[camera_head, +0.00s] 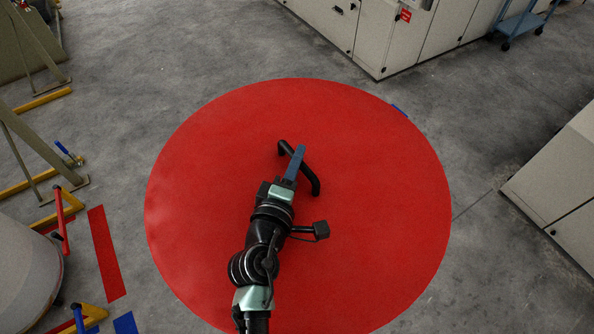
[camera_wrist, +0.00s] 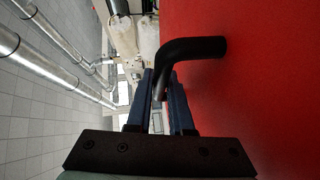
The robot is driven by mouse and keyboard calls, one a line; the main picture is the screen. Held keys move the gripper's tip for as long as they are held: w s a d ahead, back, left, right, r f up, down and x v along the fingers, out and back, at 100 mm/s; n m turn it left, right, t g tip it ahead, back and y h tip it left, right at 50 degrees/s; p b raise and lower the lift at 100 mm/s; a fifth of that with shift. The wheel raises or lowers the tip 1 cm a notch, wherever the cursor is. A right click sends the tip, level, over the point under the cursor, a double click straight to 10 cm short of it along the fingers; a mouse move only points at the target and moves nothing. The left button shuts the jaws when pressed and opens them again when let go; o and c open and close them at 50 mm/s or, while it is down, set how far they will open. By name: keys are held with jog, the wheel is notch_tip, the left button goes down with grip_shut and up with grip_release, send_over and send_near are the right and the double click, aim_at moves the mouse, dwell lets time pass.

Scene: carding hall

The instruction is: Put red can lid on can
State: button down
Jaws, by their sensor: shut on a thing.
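The red can lid (camera_head: 200,190) is a large flat disc that fills the middle of the head view. A black bent handle (camera_head: 312,180) stands on its face. My gripper (camera_head: 298,152) is shut on this handle, its blue fingers on either side of the bar. In the wrist view, the fingers (camera_wrist: 163,90) close around the handle (camera_wrist: 195,48), and the lid (camera_wrist: 265,90) fills the right side. What lies under the lid is hidden, and I cannot tell whether a can is beneath it. A pale grey rounded body (camera_head: 25,275) shows partly at the lower left; it may be a can.
Pale machine cabinets (camera_head: 420,30) stand at the back, with another (camera_head: 560,195) at the right. A blue cart (camera_head: 520,25) is at the top right. Yellow-footed frames (camera_head: 65,205) stand at the left. Red floor tape (camera_head: 106,252) lies left of the lid. Grey floor is open around it.

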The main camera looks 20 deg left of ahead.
jog(key=shift+w+f+b, duration=0.1)
jog(key=shift+f+b, duration=0.6)
jog(key=shift+f, duration=0.45)
jog(key=shift+f, duration=0.15)
jog(key=c, duration=0.8)
grip_release()
jog(key=s+b, duration=0.1)
jog(key=s, duration=0.2)
jog(key=s+r+b, duration=0.1)
jog(key=s, duration=0.3)
jog(key=s+b, duration=0.1)
jog(key=s, duration=0.2)
jog(key=shift+s+d+r, duration=0.2)
jog(key=shift+d, duration=0.1)
jog(key=shift+s+d+r, duration=0.1)
jog(key=shift+s+r, duration=0.2)
jog(key=shift+s, duration=0.5)
